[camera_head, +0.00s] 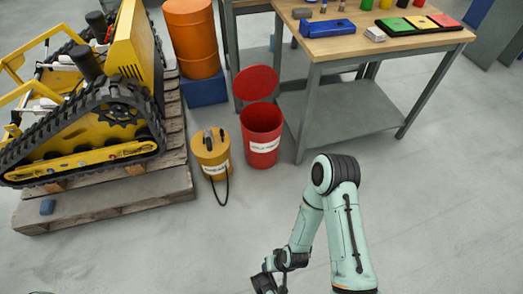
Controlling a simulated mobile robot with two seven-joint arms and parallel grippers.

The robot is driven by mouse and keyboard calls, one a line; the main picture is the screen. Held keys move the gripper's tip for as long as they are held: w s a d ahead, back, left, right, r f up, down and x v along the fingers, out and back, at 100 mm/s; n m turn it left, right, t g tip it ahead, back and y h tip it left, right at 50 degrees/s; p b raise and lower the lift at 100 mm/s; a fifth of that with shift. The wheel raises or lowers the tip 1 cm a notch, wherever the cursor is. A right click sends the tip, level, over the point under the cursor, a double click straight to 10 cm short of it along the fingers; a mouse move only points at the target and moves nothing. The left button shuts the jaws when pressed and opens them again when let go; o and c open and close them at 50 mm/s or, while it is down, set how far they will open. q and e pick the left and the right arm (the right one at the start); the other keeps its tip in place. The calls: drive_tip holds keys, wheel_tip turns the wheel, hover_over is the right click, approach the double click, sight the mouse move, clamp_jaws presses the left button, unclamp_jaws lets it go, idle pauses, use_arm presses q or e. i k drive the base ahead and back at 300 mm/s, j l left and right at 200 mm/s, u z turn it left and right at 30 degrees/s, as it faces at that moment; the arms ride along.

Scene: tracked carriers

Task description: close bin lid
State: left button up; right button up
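A red bin (262,151) with a white label stands on the floor in the middle of the view, in front of a workbench. Its round red lid (256,82) is up, tilted back behind the open rim, and the bin's dark red inside shows. My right gripper (268,285) is at the bottom edge of the view, well in front of the bin and apart from it. It is partly cut off, and its fingers are too unclear to tell whether they are open. My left gripper is not in view.
A yellow canister (211,155) with a black hose stands just left of the bin. A yellow tracked machine (90,120) rests on a wooden pallet (110,205) farther left. The workbench (395,42) is behind and right. The floor in front of the bin is clear.

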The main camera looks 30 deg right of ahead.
sight(256, 83)
drive_tip(key=z, duration=0.9)
drive_tip(key=i+j+z, duration=0.1)
drive_tip(key=i+z, duration=0.3)
drive_tip(key=i+j+z, duration=0.15)
drive_tip(key=z, duration=0.2)
drive_tip(key=i+j+z, duration=0.25)
drive_tip(key=z, duration=0.15)
